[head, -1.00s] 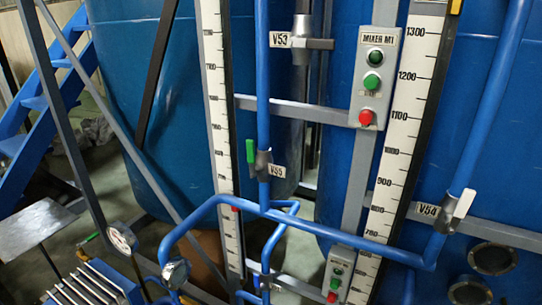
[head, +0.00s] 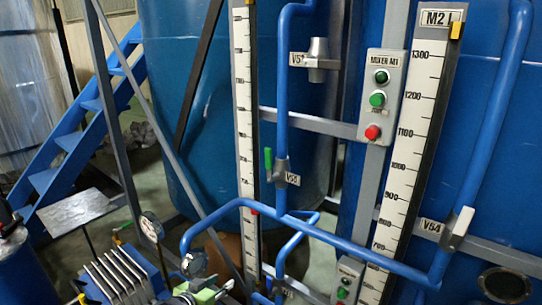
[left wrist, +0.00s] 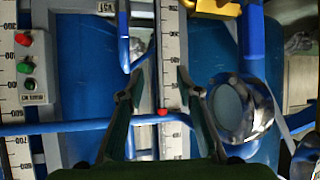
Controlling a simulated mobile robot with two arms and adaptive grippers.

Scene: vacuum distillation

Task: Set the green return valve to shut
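The green valve handle (head: 268,160) stands upright beside the vertical blue pipe, at the valve body (head: 281,172) tagged V55, in the middle of the head view. The handle lies roughly in line with the pipe. My left gripper (head: 205,293) shows low in the head view, below and left of the valve and apart from it. In the left wrist view its two fingers (left wrist: 160,82) are spread with nothing held between them. I cannot make out the green handle in that view. My right gripper is not in view.
Blue pipes (head: 340,243) cross in front of the tanks. A white level scale (head: 244,120) stands left of the valve. A mixer button box (head: 381,95) and valve V54 with a white handle (head: 463,222) are to the right. A pressure gauge (head: 151,228) stands near my left gripper.

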